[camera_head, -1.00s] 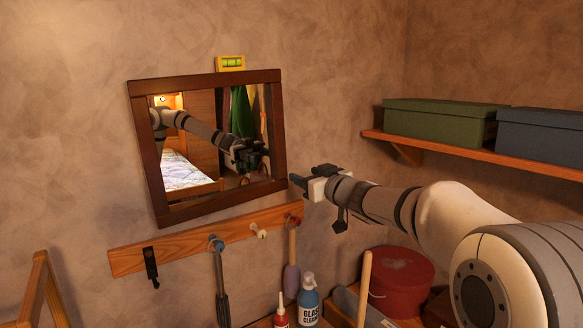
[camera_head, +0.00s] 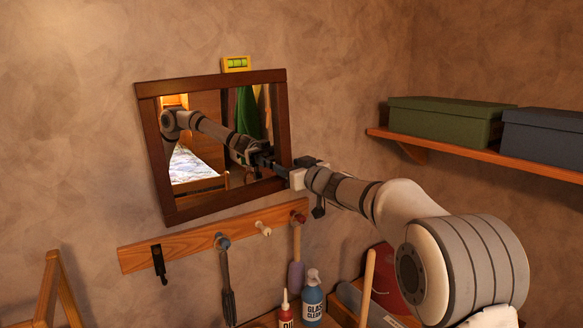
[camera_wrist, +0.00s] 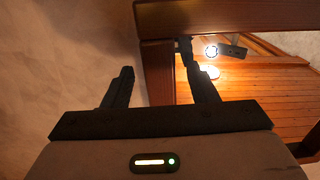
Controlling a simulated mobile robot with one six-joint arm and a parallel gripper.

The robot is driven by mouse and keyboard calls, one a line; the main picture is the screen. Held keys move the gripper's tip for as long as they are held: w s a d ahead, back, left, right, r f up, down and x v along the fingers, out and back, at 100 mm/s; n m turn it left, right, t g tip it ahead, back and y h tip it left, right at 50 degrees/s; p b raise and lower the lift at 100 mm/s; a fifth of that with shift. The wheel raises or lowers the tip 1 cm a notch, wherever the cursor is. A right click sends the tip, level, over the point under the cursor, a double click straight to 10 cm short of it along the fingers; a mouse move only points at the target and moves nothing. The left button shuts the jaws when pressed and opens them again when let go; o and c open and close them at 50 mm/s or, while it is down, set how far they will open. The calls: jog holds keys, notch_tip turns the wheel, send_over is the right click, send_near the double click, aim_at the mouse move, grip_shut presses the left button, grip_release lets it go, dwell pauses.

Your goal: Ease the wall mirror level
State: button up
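The wall mirror (camera_head: 152,130) has a dark wooden frame and looks tilted in the head view, its left side slanting. A yellow spirit level (camera_head: 236,64) with a green vial sits at its top edge; I cannot read the bubble. My gripper (camera_head: 288,177) is at the lower part of the mirror's right side. In the wrist view, my gripper (camera_wrist: 159,75) is open, one finger over the wall and one over the glass. The frame's side bar (camera_wrist: 157,75) shows between the fingers; I cannot tell whether they touch it.
Below the mirror is a wooden peg rail (camera_head: 185,243) with hanging tools. A spray bottle (camera_head: 312,300) and a red bottle (camera_head: 284,310) stand underneath. A shelf (camera_head: 470,150) at right holds a green box (camera_head: 445,120) and a blue box (camera_head: 545,135). Bare wall lies left of the mirror.

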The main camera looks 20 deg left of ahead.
grip_shut()
dwell(0.3)
jog(key=shift+d, duration=0.1)
